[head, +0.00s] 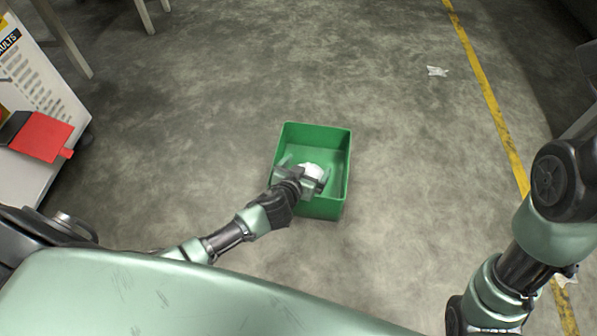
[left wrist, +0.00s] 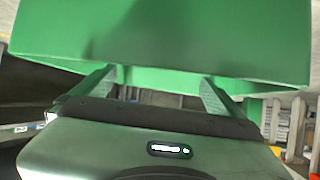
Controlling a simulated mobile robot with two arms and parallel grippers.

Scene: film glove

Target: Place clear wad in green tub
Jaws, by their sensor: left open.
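The green tub (head: 343,180) stands upright on the floor near the middle of the head view. A crumpled, whitish clear wad (head: 312,170) shows inside it, at the fingers of my left gripper (head: 304,168). The gripper reaches into the tub over its near left side with its jaws open. Whether a finger touches the wad cannot be told. In the left wrist view the open fingers (left wrist: 153,88) point at a green tub wall (left wrist: 160,45), and the wad does not show. My right arm is at the right edge, its gripper out of frame.
Another pale crumpled scrap (head: 437,71) lies on the floor at the upper right, and one more (head: 566,275) lies partly behind my right arm. A white cabinet (head: 40,90) with a red box (head: 41,137) stands at left. The floor around the tub is clear.

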